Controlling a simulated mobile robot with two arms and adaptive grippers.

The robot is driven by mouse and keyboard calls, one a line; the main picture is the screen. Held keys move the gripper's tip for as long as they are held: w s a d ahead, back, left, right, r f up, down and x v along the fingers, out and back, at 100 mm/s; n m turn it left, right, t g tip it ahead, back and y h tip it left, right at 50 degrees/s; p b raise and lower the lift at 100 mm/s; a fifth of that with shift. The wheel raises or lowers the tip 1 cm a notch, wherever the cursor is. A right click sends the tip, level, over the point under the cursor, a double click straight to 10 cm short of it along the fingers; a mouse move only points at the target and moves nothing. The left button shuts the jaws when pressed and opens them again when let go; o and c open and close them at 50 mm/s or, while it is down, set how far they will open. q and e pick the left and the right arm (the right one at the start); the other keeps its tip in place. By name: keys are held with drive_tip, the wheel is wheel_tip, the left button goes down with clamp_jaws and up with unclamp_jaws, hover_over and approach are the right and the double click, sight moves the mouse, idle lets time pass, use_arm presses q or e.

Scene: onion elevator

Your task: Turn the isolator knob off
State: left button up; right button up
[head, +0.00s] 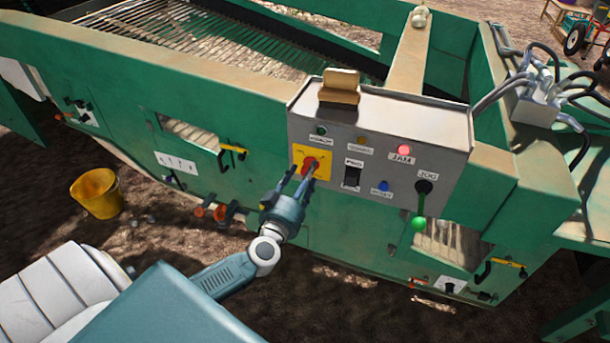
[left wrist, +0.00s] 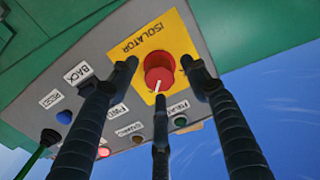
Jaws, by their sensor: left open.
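The red isolator knob (head: 309,165) sits on a yellow plate (head: 326,170) at the left of the grey control panel (head: 440,140). In the left wrist view the round red knob (left wrist: 160,66) is near the middle, below the word ISOLATOR, with a small white mark on its lower part. My left gripper (head: 301,178) is open in front of the plate. In the left wrist view its dark fingers (left wrist: 160,82) stand spread around the knob, at its left, right and lower sides. I cannot tell whether they touch it. My right gripper is not in view.
The panel also bears a black switch (head: 352,177), a lit red lamp (head: 403,150), a blue button (head: 384,186) and a lever with a green ball (head: 419,223). A tan block (head: 339,88) sits on top. A yellow bucket (head: 97,193) stands on the ground at the left.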

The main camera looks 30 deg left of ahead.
use_arm(q)
drive_tip(key=shift+w, duration=0.2)
drive_tip(key=shift+c, duration=0.2)
drive_tip(key=c, duration=1.1)
drive_tip(key=n, duration=1.7)
drive_tip(key=shift+a+n+p, duration=0.15)
drive_tip(key=shift+n+p, duration=0.2)
drive_tip(key=shift+n, duration=0.05)
